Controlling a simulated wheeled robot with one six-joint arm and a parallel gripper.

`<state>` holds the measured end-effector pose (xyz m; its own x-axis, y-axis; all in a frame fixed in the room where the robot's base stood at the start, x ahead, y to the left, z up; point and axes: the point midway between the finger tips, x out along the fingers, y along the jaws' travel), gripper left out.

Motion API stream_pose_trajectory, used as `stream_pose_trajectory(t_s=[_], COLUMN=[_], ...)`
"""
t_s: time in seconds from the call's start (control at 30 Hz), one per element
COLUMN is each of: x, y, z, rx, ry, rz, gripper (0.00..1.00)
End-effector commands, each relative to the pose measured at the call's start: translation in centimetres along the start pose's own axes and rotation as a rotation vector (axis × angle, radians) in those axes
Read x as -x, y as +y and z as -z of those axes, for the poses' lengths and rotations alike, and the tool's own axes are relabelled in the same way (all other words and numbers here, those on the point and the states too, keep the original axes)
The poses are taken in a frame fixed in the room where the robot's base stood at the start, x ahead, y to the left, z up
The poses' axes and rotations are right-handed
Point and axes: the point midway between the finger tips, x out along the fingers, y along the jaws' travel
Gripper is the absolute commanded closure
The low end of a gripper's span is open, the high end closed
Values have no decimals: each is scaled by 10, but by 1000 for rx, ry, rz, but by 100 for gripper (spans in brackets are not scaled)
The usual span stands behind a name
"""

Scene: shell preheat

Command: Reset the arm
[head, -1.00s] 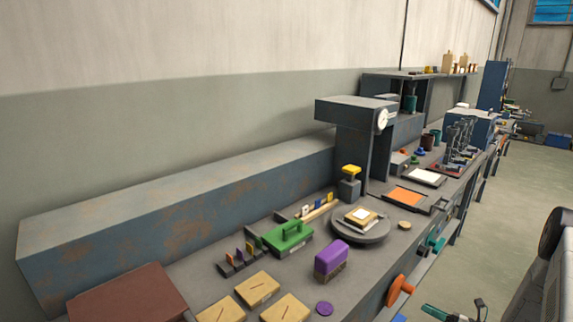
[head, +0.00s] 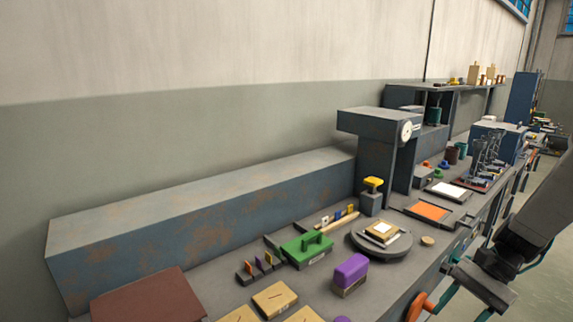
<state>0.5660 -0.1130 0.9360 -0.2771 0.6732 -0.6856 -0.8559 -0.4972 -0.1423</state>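My arm comes in from the right edge. My gripper (head: 462,308) hangs at the lower right, in front of the bench's front edge. Its two teal fingers stand apart, with nothing seen between them; their tips are near the bottom edge of the picture. It is close to an orange knob (head: 418,306) on the bench front; I cannot tell if they touch.
The long bench holds a purple-topped block (head: 350,272), a green handled block (head: 307,248), a round grey plate (head: 366,247) with a stacked square piece, wooden tiles (head: 274,299) and a dark red plate (head: 150,298). A press with a dial (head: 375,124) stands behind. The floor at right is open.

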Motion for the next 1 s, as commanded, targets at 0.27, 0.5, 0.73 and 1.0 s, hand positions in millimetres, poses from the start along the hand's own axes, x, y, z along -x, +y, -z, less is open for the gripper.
stream_pose_trajectory(t_s=[0.27, 0.5, 0.73, 1.0], x=[11, 16, 17, 18], y=[23, 47, 64, 63], z=[-86, -142, -187, -223], rx=[356, 615, 808, 945], ry=[243, 448, 641, 760], rz=[-256, -432, -514, -489], gripper=[50, 50, 50, 50])
